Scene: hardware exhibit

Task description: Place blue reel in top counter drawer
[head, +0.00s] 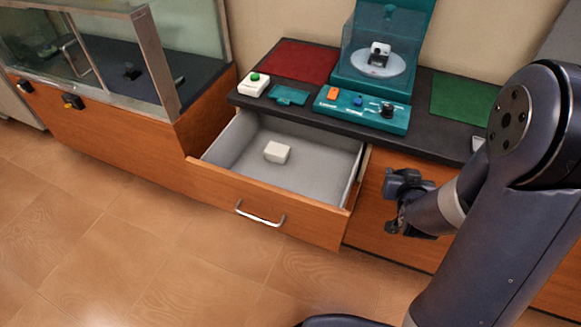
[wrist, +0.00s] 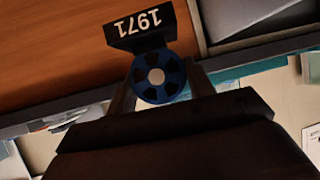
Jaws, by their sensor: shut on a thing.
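The blue reel (wrist: 148,94) shows in the wrist view between the two fingers of my gripper (wrist: 161,88), which is shut on it. A black block marked "1971" upside down (wrist: 140,25) adjoins the reel. I cannot tell whether they are joined. In the head view my gripper (head: 402,212) is in front of the counter's wooden face, right of the open drawer, and the reel is not clearly visible there. The top counter drawer (head: 222,143) is pulled out, with a grey interior and a metal handle (head: 260,216). A small white block (head: 277,152) lies inside it.
The dark countertop (head: 437,143) holds a teal display stand (head: 345,105) with controls, a white box with a green button (head: 253,84), a red mat (head: 297,60) and a green mat (head: 462,98). A glass case (head: 95,50) stands at left. Bare floor lies before the drawer.

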